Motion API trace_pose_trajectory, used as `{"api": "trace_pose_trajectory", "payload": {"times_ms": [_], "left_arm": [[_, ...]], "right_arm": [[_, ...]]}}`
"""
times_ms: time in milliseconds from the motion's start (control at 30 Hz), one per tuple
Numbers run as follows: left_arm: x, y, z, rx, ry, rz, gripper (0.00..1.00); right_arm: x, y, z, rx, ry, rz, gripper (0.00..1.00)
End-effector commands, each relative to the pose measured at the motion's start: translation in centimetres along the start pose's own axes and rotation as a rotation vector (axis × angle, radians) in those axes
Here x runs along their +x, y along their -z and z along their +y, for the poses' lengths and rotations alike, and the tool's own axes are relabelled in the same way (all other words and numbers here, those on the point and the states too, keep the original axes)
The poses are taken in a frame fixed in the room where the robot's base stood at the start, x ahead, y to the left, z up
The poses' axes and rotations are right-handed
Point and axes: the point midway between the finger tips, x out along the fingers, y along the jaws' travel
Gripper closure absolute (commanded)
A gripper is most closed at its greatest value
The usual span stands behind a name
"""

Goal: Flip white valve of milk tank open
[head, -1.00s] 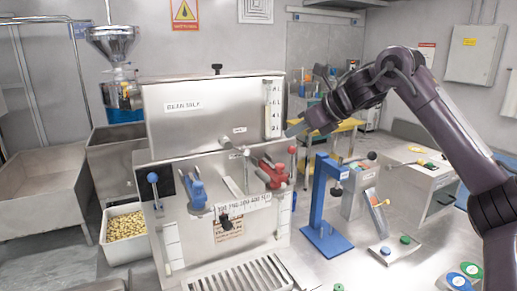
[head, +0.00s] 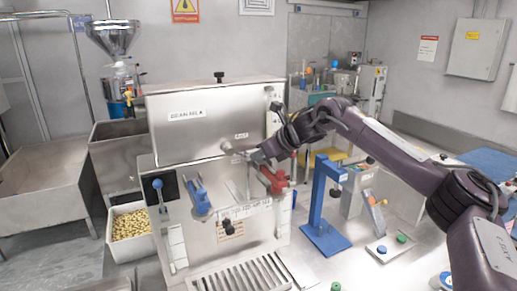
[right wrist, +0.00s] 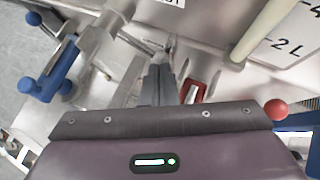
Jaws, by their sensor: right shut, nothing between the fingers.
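The milk tank (head: 200,125) is a steel box with a "BEAN MILK" label, on the steel machine in the head view. A small pale valve (head: 231,149) sticks out low on its front face. My right gripper (head: 254,156) is shut and empty, with its fingertips just right of the valve. In the right wrist view the shut fingers (right wrist: 163,62) point at the tank's lower front, close to a thin metal lever (right wrist: 140,44). I cannot tell whether they touch it. My left gripper is not in view.
A red-handled tap (head: 273,181) sits just below my right gripper, and a blue-handled tap (head: 200,198) is to its left. A blue stand (head: 318,205) rises to the right. A bin of beans (head: 130,225) stands at the left.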

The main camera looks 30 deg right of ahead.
Motion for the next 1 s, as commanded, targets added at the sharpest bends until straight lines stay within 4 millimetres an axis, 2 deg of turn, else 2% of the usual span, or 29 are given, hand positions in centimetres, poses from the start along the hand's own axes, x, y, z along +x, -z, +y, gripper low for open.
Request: {"api": "trace_pose_trajectory", "payload": {"times_ms": [367, 633, 1000], "left_arm": [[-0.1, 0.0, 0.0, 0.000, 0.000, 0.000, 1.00], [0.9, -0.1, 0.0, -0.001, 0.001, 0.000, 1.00], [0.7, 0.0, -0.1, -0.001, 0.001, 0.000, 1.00]], "right_arm": [[0.3, 0.1, 0.0, 0.000, 0.000, 0.001, 1.00], [1.8, 1.6, 0.5, 0.000, -0.002, 0.002, 1.00], [1.6, 1.4, 0.5, -0.001, 0.000, 0.001, 1.00]]}}
